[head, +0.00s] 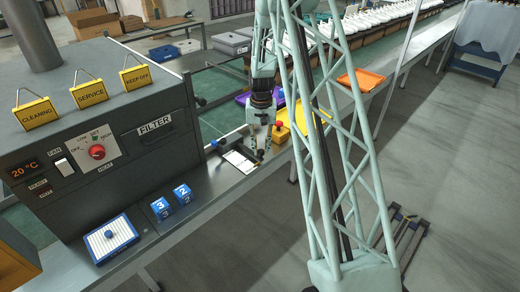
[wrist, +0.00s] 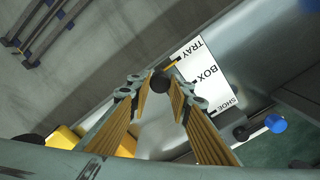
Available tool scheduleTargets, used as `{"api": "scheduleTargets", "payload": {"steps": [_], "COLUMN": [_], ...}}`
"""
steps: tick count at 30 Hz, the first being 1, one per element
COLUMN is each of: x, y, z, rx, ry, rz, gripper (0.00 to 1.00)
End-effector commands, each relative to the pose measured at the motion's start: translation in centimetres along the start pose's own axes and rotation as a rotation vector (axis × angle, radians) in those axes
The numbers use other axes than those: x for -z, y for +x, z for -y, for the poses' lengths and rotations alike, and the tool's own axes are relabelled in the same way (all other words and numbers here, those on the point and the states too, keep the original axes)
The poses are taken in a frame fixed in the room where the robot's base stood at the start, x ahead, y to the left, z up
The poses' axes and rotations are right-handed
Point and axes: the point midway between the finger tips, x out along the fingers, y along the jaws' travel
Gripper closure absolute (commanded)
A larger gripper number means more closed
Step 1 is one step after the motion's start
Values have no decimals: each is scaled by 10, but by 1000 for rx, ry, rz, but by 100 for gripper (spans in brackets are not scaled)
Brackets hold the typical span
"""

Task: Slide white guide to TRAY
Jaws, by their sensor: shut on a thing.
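A white plate (wrist: 208,72) is lettered TRAY, BOX and SHOE, with dark marks along one edge. In the head view the plate (head: 239,161) lies on the grey bench beside my gripper (head: 259,148). In the wrist view my gripper (wrist: 162,88) is shut on a round black knob (wrist: 160,81) off the plate's TRAY end. A thin yellowish strip (wrist: 170,64) shows between the knob and the TRAY mark. The fingers hide most of what lies under the knob, so I cannot tell its exact position against the mark.
A blue knob (head: 213,144) stands by the plate's far end. A yellow box with a red button (head: 280,128) is close on the right. The grey control cabinet (head: 100,140), blue number blocks (head: 172,202) and a blue-edged white pad (head: 110,240) are at left.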

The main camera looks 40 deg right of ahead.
Motion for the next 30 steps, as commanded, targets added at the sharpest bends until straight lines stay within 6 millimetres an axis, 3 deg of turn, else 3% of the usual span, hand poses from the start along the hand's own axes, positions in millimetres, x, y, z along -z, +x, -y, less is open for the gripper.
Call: {"api": "scheduleTargets", "payload": {"steps": [6, 20, 30], "x": [-4, -2, -2], "y": [1, -4, -32], "z": [-2, -1, -1], "rx": [-2, -1, -1], "ry": [1, 1, 1], "rz": [9, 5, 4], "gripper": [67, 67, 67]}}
